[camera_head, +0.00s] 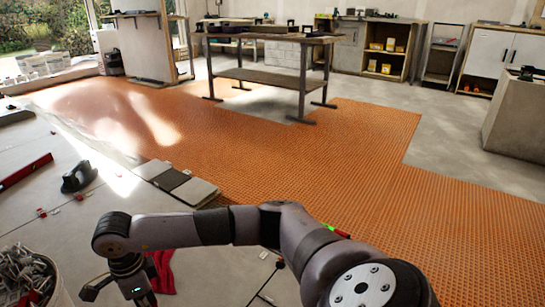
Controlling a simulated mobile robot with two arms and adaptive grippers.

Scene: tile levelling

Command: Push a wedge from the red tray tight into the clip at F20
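One arm of mine, seemingly the right, rises from the bottom edge right of centre and bends across to the left. My other gripper does not show. A red thing (163,270) lies just right of the wrist, partly hidden by the arm; I cannot tell if it is the red tray. Small red pieces (41,212) sit on the pale tiles (75,235) at the left. The clip at F20 cannot be made out.
A bucket (55,290) of grey pieces stands at the lower left. A black tool (78,177), a red bar (25,171) and stacked tiles (180,184) lie near the orange matting (300,165). A workbench (265,78) stands behind, with cabinets at the back. Much of the matting is clear.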

